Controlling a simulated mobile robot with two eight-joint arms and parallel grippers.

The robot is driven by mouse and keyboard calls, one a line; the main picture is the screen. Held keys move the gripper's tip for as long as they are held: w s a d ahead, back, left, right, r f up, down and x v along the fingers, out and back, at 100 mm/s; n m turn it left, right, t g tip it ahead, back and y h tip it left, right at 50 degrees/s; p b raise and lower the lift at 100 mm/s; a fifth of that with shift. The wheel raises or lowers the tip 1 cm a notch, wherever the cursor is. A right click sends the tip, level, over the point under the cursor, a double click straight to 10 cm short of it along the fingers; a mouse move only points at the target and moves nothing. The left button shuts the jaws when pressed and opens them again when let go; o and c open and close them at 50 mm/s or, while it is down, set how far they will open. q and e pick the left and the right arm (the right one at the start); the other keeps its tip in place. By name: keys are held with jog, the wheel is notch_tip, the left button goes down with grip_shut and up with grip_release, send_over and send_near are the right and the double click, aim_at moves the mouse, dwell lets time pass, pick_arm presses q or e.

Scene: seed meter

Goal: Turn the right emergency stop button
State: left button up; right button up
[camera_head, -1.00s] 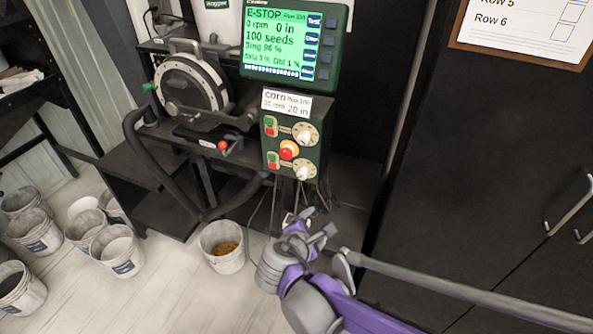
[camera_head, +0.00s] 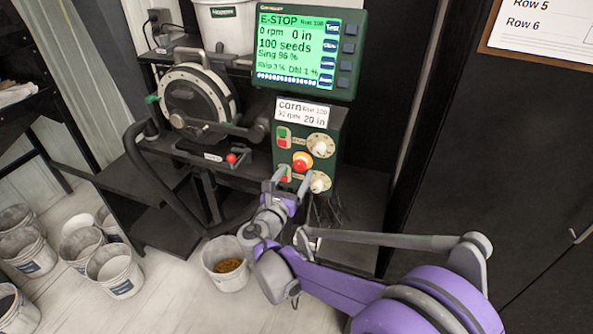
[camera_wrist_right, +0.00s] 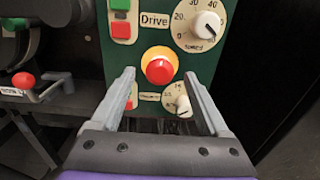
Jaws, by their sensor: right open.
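The red emergency stop button (camera_head: 301,162) with a yellow surround sits in the middle of the green control panel (camera_head: 326,146), below the screen. It also shows in the right wrist view (camera_wrist_right: 159,70), between and just beyond the fingertips. My right gripper (camera_head: 292,178) is in front of the panel, just below the button in the head view, and is open with nothing between its fingers. In the right wrist view its two fingers (camera_wrist_right: 160,85) are spread on either side of the button, apart from it. The left gripper is not seen.
Dials (camera_wrist_right: 198,26) and red and green push buttons (camera_wrist_right: 121,16) surround the stop button. The screen (camera_head: 300,47) above reads E-STOP. A red-knobbed lever (camera_head: 232,158) is left of the panel. A bucket (camera_head: 227,264) stands on the floor below; a dark cabinet is on the right.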

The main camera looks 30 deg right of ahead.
jog(key=shift+x, duration=0.9)
jog(key=shift+c, duration=0.2)
grip_shut()
